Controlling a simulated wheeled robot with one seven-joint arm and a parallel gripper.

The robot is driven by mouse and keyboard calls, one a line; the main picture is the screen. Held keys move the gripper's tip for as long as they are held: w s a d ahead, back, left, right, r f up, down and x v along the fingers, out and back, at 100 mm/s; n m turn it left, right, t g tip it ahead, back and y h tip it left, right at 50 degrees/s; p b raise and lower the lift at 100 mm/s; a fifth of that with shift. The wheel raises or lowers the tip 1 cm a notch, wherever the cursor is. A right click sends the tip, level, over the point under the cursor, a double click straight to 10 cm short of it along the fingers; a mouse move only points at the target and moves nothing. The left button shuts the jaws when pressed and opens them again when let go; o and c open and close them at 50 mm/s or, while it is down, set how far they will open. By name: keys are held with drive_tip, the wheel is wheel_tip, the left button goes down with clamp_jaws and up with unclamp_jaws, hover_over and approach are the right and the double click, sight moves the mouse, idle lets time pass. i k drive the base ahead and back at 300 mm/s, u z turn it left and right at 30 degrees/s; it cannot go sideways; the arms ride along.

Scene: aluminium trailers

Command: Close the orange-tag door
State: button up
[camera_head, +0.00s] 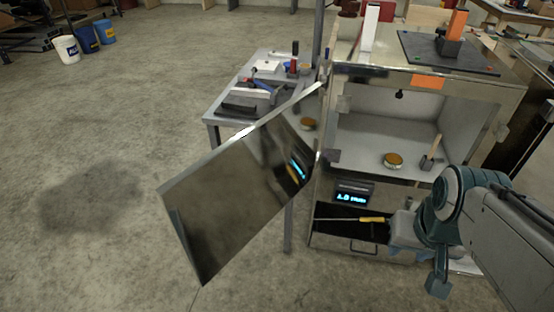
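The orange tag (428,82) is on the top front edge of a metal cabinet (340,72). The shiny, mirror-like door (225,190) stands wide open. It is attached at the cabinet's left side and swings out to the left and toward me. The compartment behind the tag is open to view. My gripper (437,272) is at the lower right, in front of the cabinet's lower right part and well apart from the door. Its fingers are not clear enough to show whether it is open or shut.
A can (394,161) and a wooden-handled tool (431,153) stand inside. Below are a lit display (354,197) and an open drawer (362,250) with a yellow-handled screwdriver (371,220). A tool table (229,112) stands behind the door.

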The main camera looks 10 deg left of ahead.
sight(213, 208)
drive_tip(key=z, duration=2.45)
drive_tip(key=k, duration=2.85)
drive_tip(key=u, duration=1.5)
drive_tip(key=i, duration=0.5)
drive_tip(key=z, duration=0.05)
